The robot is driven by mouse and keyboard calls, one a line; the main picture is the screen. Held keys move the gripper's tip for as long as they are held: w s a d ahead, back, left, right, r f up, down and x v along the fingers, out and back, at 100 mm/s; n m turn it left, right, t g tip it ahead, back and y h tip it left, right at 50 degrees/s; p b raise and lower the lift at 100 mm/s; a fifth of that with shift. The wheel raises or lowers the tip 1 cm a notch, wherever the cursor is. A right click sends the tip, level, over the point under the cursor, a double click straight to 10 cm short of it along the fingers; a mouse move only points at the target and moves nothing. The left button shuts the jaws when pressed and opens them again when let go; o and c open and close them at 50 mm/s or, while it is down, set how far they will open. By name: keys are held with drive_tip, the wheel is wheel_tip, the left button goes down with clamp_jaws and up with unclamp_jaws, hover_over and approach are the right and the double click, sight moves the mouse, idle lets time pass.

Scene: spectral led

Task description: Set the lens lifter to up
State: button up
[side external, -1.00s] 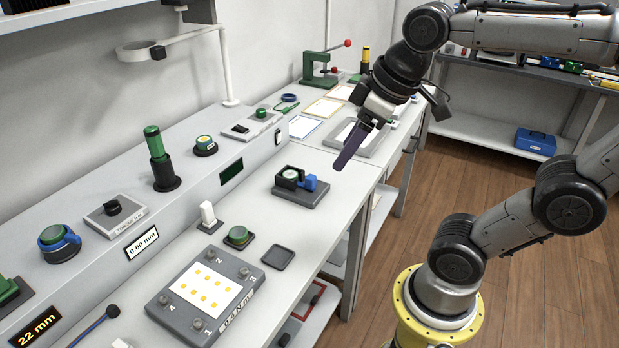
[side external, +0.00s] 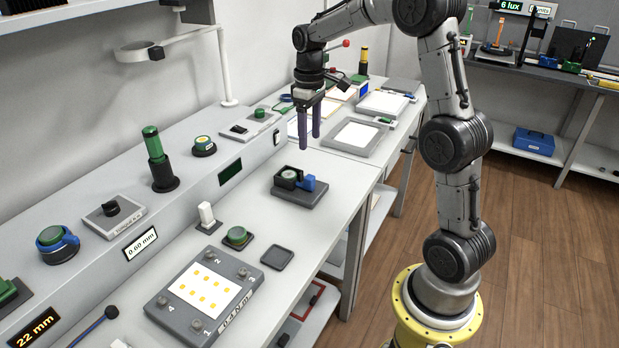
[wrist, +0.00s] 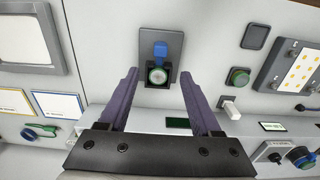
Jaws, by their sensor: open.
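My gripper (side external: 310,141) is open and empty, with its two purple fingers pointing down above the bench, behind the small grey fixture (side external: 301,195) in the side view. In the wrist view the fixture (wrist: 175,45) lies ahead, with its round green-white lens (wrist: 157,75) between the gripper's fingers (wrist: 160,78) and its blue block (wrist: 160,50) beyond. A white upright lever (side external: 207,214) stands on a dark base nearer the side camera; it also shows in the wrist view (wrist: 232,108). No label shows which part is the lens lifter.
A green button (side external: 237,236), a dark square pad (side external: 277,257) and a grey plate with yellow squares (side external: 205,290) stand near the lever. A raised console (side external: 130,215) with knobs runs along the wall. A grey tray (side external: 352,137) lies behind the gripper.

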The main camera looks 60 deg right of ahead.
sight(309, 177)
wheel_tip(309, 177, down, 13)
drive_tip(key=shift+f, duration=0.15)
idle(0.4)
clamp_jaws()
idle(1.3)
